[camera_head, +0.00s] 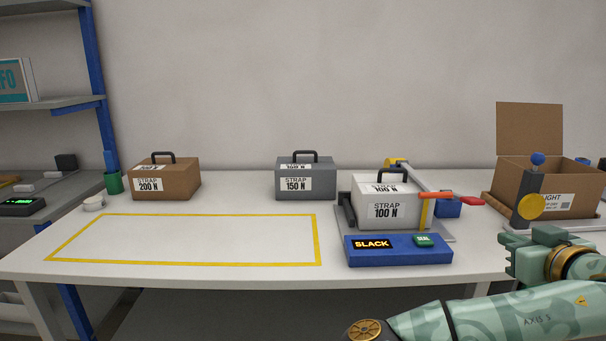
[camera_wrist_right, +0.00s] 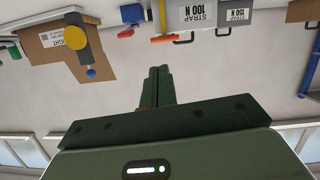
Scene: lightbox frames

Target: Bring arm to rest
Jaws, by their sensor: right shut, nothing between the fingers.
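My right arm (camera_head: 510,310) comes in at the lower right of the head view. Its green gripper (camera_head: 507,253) is near the table's front right edge, to the right of the blue panel. In the right wrist view the two fingers (camera_wrist_right: 158,87) are pressed together with nothing between them. That view is upside down, and the fingers stand apart from everything on the table. My left gripper is not in view.
A white 100 N case (camera_head: 400,211) sits on a fixture with a red-handled lever (camera_head: 460,200). Its blue panel (camera_head: 398,256) reads SLACK. Grey (camera_head: 320,176) and brown (camera_head: 180,180) cases stand behind. An open carton (camera_head: 530,185) is at right. The yellow-outlined area (camera_head: 190,240) is empty.

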